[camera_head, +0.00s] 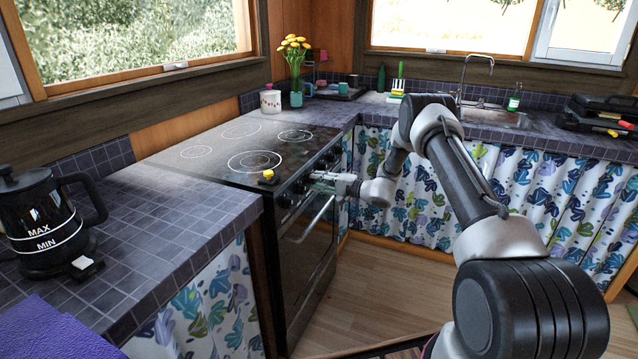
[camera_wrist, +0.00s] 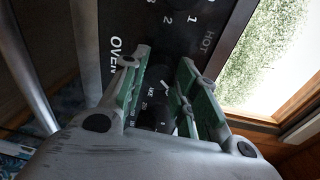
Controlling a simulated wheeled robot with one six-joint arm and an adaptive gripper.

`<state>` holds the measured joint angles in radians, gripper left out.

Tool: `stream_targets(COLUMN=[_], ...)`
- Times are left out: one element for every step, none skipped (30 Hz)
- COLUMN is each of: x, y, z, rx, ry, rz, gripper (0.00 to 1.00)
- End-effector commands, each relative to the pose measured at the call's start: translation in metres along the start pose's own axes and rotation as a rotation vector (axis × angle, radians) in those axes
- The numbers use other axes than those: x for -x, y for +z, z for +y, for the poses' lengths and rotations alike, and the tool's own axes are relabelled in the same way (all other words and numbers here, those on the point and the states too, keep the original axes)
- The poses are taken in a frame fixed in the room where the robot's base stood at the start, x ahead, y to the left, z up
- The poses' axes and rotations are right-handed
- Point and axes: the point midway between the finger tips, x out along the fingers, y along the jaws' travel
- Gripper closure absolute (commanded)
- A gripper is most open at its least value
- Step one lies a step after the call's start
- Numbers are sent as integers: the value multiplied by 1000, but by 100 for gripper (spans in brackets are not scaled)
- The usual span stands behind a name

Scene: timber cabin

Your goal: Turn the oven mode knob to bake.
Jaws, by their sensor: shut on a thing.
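The oven (camera_head: 305,262) stands in the counter run, with a row of dark knobs along its front panel. My gripper (camera_head: 312,181) reaches that panel from the right. In the wrist view its two green-padded fingers (camera_wrist: 160,65) are on either side of a dark oven knob (camera_wrist: 159,77), shut on it. White marks show by the knob: "OVEN" at its left, part of a word ending in "AKE", and temperature numbers closer to my wrist. The fingers hide part of the dial, so I cannot tell for certain which mark the knob points to.
The oven door handle (camera_head: 312,220) runs below the knobs. A black kettle (camera_head: 45,220) stands on the left tiled counter (camera_head: 150,225). The wooden floor before the oven is clear.

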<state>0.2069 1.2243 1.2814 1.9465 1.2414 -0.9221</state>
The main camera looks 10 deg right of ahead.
Motion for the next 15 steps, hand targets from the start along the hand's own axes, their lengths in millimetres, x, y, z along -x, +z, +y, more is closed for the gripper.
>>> stream_targets(x=[1,1,1,1,1,1,1,1,1,1,1,1,1,1,1], y=[-1,-1,-1,-1,-1,-1,-2,-2,-2,-2,-2,-2,-2,-2,-2], z=[0,0,0,0,0,-1,-1,-1,-1,-1,-1,-1,-1,-1,-1], rx=[-40,-69,-107,-135,-163,-201,-230,-258,-295,-323,-352,-389,-418,-446,-485], ry=[4,6,8,10,12,15,18,20,23,25,27,29,31,34,37], rz=[0,-2,-3,-4,-6,-8,-9,-11,-13,-14,-15,-16,-18,-19,-21], gripper=[94,94,94,94,94,94,94,94,94,94,94,94,94,94,94])
